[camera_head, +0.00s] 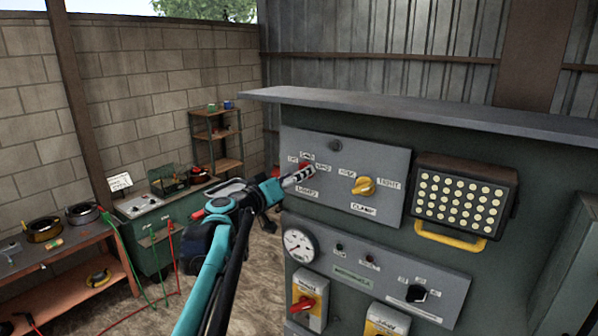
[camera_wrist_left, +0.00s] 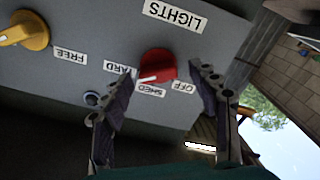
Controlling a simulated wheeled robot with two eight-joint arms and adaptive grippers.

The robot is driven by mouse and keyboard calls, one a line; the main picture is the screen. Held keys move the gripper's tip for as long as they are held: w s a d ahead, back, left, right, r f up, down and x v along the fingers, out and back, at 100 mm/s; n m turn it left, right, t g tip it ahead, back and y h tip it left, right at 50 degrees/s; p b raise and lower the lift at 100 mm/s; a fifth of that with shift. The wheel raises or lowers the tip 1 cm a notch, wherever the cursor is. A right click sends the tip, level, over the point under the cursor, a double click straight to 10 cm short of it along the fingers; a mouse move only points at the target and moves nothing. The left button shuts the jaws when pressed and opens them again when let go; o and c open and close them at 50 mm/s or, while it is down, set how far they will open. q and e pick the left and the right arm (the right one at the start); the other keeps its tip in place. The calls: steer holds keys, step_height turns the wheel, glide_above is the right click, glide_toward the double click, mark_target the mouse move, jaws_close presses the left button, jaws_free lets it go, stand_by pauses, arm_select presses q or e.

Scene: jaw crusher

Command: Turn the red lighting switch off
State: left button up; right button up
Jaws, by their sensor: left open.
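The red lighting switch (camera_wrist_left: 158,64) is a round knob on a grey panel, under a LIGHTS label seen upside down in the left wrist view. OFF, SHED and YARD labels surround it. Its white mark points to the lower left in that view, roughly between SHED and YARD; I cannot tell exactly which. My left gripper (camera_wrist_left: 161,73) is open, with one finger on each side of the knob. I cannot tell whether they touch it. In the head view the left gripper (camera_head: 299,177) is at the panel and covers part of the red switch (camera_head: 306,166). My right gripper is out of view.
A yellow clamp knob (camera_head: 364,186) sits right of the switch on the same panel. A lamp (camera_head: 465,195) with a yellow handle is farther right. A gauge (camera_head: 299,246) and a lower panel are below. A metal ledge (camera_head: 420,117) juts out above.

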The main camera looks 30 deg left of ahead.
arm_select(q)
steer(key=shift+w+d, duration=0.15)
steer(key=shift+w, duration=0.4)
steer(key=shift+w, duration=0.1)
steer(key=c, duration=1.2)
steer(key=shift+o, duration=0.2)
